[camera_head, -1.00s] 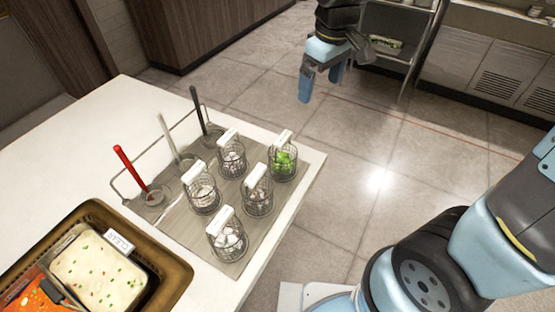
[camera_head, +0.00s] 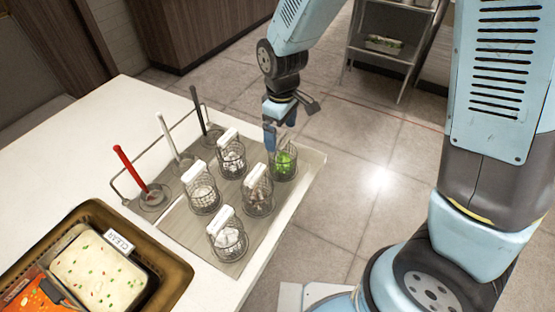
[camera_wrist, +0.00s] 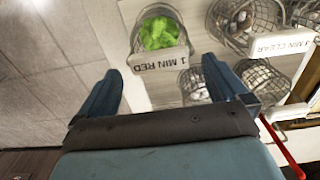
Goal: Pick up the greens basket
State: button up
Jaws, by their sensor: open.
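The greens basket (camera_head: 285,162) is a small wire basket of bright green leaves at the far right corner of the grey mat. In the wrist view the greens basket (camera_wrist: 158,38) has a white handle tag reading "1 MIN RED". My gripper (camera_head: 270,132) is just above and beside the basket, close to its handle, and partly hides it in the head view. In the wrist view my gripper (camera_wrist: 162,68) has its two blue fingers spread, with nothing between the tips. The basket lies beyond the fingertips there, apart from them.
Several other wire baskets with white tags stand close by, such as one to the left (camera_head: 231,158) and one in front (camera_head: 257,195). A brown tray (camera_head: 176,272) is front left.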

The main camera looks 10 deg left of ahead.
aim_at(283, 151)
jog(key=shift+d+f, duration=0.2)
jog(key=shift+f, duration=1.35)
jog(key=shift+d+f, duration=0.15)
jog(key=shift+f, duration=1.35)
jog(key=c, duration=0.9)
